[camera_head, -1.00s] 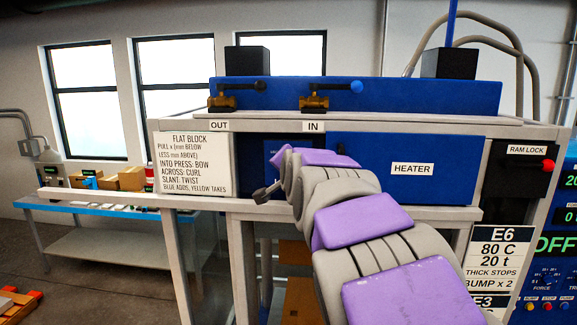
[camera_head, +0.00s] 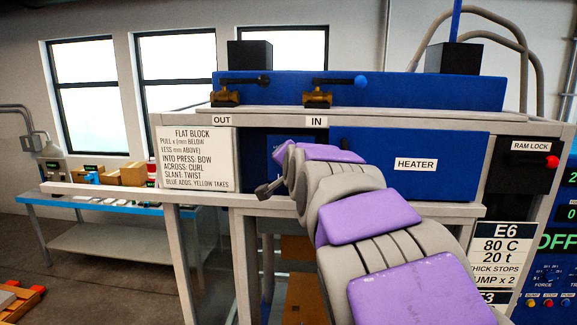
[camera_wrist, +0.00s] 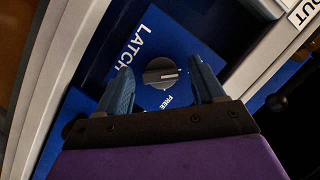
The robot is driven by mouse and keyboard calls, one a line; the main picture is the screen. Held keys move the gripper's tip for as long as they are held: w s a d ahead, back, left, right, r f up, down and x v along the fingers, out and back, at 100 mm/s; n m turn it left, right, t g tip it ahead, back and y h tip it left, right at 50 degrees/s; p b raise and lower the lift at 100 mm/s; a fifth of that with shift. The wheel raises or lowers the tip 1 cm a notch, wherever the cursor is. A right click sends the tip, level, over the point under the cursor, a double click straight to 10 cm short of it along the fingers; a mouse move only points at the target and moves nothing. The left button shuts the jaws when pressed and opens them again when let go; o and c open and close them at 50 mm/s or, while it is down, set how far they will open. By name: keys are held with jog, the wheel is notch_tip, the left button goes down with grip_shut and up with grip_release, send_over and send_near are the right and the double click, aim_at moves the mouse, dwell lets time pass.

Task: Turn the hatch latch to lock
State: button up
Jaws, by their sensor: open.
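The hatch latch is a dark round knob (camera_wrist: 160,73) with a raised grip bar on a blue plate, in the wrist view. A pale mark shows at the right end of its bar. The word LATCH (camera_wrist: 132,48) is printed to its left and FREE (camera_wrist: 168,102) below it. My gripper (camera_wrist: 160,66) is open, with one blue finger on each side of the knob in the picture. I cannot tell whether the fingertips reach down around it, and no contact shows. In the head view my arm extends to the blue front under the IN label and hides the knob.
A blue HEATER panel (camera_head: 410,180) is right of my arm. A white instruction sign (camera_head: 196,158) is on the left. Two brass valves (camera_head: 317,98) with lever handles stand on top. The RAM LOCK box (camera_head: 528,170) with a red knob is at the right.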

jog(key=b+v, duration=0.2)
jog(key=v, duration=1.4)
jog(key=shift+s, duration=0.35)
jog(key=s+d+f+n+g+h+b, duration=0.1)
jog(key=s+d+f+g+b, duration=0.15)
jog(key=f, duration=0.75)
jog(key=s+d+f+n+g+h+b, duration=0.1)
jog(key=s+d+f+g+b, duration=0.2)
jog(key=f, duration=0.7)
jog(key=s+d+f+g+b, duration=0.2)
jog(key=s+d+f+b, duration=0.15)
jog(key=f, duration=0.65)
jog(key=s+d+f+n+g+b, duration=0.1)
jog(key=s+d+f+g+b, duration=0.1)
jog(key=s+f, duration=0.6)
jog(key=s+d+f+n+g+h+b, duration=0.1)
jog(key=s+d+f+n+g+b, duration=0.1)
jog(key=s+f, duration=0.6)
jog(key=s+d+f+n+g+b, duration=0.1)
jog(key=s+d+f+g+b, duration=0.1)
jog(key=s+f, duration=0.7)
jog(key=g+b, duration=0.1)
jog(key=g, duration=0.1)
jog(key=shift+g+h, duration=0.3)
jog(key=shift+g, duration=0.05)
jog(key=shift+s+d+f, duration=0.1)
